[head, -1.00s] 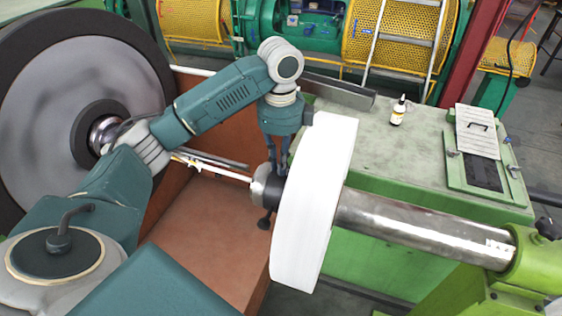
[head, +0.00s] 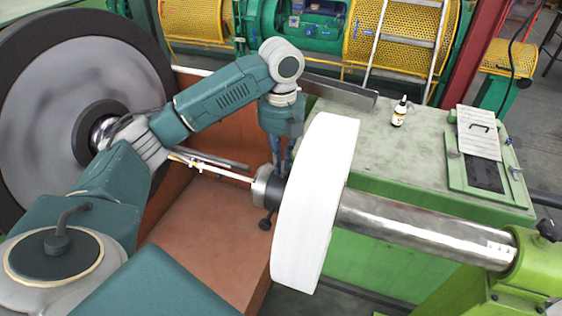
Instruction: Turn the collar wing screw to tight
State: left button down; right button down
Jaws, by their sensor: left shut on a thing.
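The dark collar with a grey face (head: 268,186) sits on the shaft against the left side of the white reel (head: 316,200). My left gripper (head: 279,170) reaches down from above, its fingertips at the top of the collar, just left of the reel. It is shut on the wing screw, which is mostly hidden between the fingers, so its exact angle cannot be told. A black knob (head: 266,223) sticks out below the collar. My right gripper is not in view.
A thick steel shaft (head: 415,229) runs right from the reel to a green bearing stand (head: 522,262). A green cabinet (head: 420,155) behind carries a small bottle (head: 400,112). A large dark-rimmed wheel (head: 60,95) stands at left. Brown panels lie below my arm.

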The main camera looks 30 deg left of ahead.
pick_arm(q)
jog(key=shift+w+a+r+m, duration=0.1)
jog(key=shift+w+r+m, duration=0.05)
jog(key=shift+m, duration=1.55)
jog(key=c, duration=1.8)
grip_release()
jog(key=shift+o, duration=0.2)
notch_tip(320, 180, up, 12)
